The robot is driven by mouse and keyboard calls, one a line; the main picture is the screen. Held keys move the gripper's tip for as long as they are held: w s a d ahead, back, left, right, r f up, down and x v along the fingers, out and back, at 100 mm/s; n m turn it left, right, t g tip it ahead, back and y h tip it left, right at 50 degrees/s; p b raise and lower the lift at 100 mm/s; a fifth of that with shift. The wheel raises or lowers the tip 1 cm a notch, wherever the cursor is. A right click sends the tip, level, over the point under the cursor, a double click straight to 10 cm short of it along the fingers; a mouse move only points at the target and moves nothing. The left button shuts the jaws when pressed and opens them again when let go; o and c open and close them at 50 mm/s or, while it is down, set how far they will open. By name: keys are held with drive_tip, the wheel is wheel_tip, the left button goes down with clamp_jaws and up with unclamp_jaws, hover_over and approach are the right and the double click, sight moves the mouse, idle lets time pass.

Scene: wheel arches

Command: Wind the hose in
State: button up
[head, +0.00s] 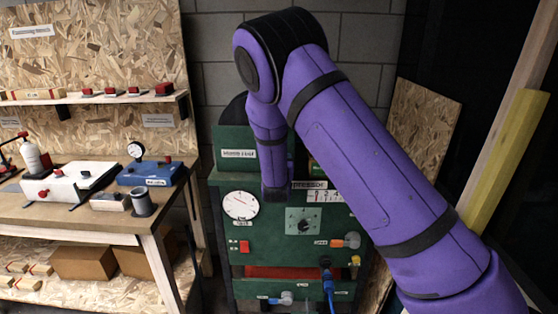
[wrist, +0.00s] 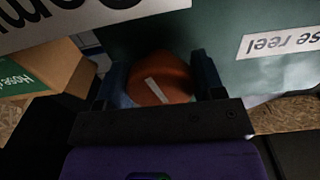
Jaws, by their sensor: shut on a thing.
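The green hose reel housing (head: 225,135) stands on a green cabinet in the head view, with a "Hose reel" label; its panel also fills the upper right of the wrist view (wrist: 225,25). My gripper (wrist: 160,76) is shut on a rounded orange-brown knob (wrist: 158,88) with a white stripe, one dark finger on each side. In the head view my purple arm hides the knob and much of the reel. A blue hose (head: 328,288) hangs from a fitting low on the cabinet front; its lower end leaves the picture.
The cabinet front (head: 265,220) carries a round gauge (head: 240,205), a dial (head: 304,221) and an orange-handled valve (head: 348,240). A workbench (head: 110,215) with tools stands at left. Boards (head: 500,150) lean at right. In the wrist view a cardboard box (wrist: 50,70) is close at left.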

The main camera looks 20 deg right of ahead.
drive_tip(key=m, duration=1.2)
drive_tip(key=shift+a+m, duration=0.15)
drive_tip(key=shift+m, duration=0.25)
drive_tip(key=m, duration=0.6)
drive_tip(key=shift+r, duration=0.15)
drive_tip(key=m, duration=0.6)
drive_tip(key=shift+r, duration=0.1)
drive_tip(key=shift+m, duration=0.3)
drive_tip(key=o, duration=0.9)
drive_tip(key=v, duration=1)
drive_tip(key=shift+s+a+r, duration=0.1)
drive_tip(key=shift+s+a, duration=0.05)
drive_tip(key=shift+s, duration=0.2)
